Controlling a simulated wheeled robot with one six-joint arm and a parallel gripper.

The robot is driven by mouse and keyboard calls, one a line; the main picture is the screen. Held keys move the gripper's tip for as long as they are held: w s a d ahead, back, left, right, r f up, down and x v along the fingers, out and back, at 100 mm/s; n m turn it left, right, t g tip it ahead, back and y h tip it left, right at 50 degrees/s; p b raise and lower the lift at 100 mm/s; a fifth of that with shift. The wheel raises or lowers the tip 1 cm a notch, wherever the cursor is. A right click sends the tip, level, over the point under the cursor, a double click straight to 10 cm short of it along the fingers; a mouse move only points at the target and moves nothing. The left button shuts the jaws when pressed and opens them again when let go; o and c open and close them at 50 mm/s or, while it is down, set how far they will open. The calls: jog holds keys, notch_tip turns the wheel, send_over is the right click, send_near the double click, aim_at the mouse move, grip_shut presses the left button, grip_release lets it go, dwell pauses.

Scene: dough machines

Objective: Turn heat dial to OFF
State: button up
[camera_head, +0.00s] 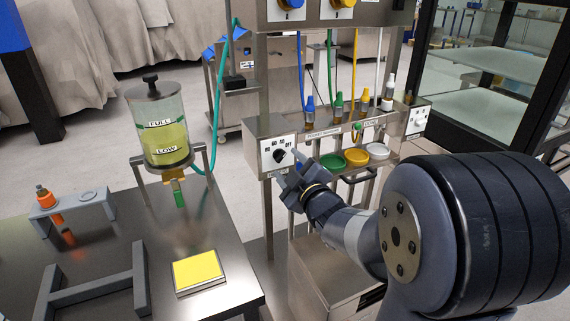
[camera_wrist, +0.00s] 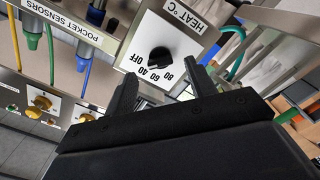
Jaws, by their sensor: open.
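The heat dial (camera_head: 281,156) is a round black knob on a white panel (camera_head: 266,160) at the left end of the steel machine. In the wrist view the dial (camera_wrist: 160,56) sits under the HEAT °C label (camera_wrist: 183,14), with OFF, 40, 60 and 80 marked around one side. Which mark the knob points at is too small to tell. My gripper (camera_head: 290,170) is open and empty in front of the panel. In the wrist view its two fingers (camera_wrist: 163,76) stand apart, one to each side of the dial, seemingly short of touching it.
Green, yellow and white cups (camera_head: 357,157) sit right of the panel, with pocket sensors (camera_head: 338,108) and hanging cables above. A FULL/LOW tank (camera_head: 160,112) with a teal hose stands on the left steel table (camera_head: 140,225). A yellow pad (camera_head: 197,270) lies there too.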

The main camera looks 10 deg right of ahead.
aim_at(280, 156)
jog(key=shift+w+a, duration=0.25)
jog(key=shift+w, duration=1.05)
jog(key=shift+c, duration=0.3)
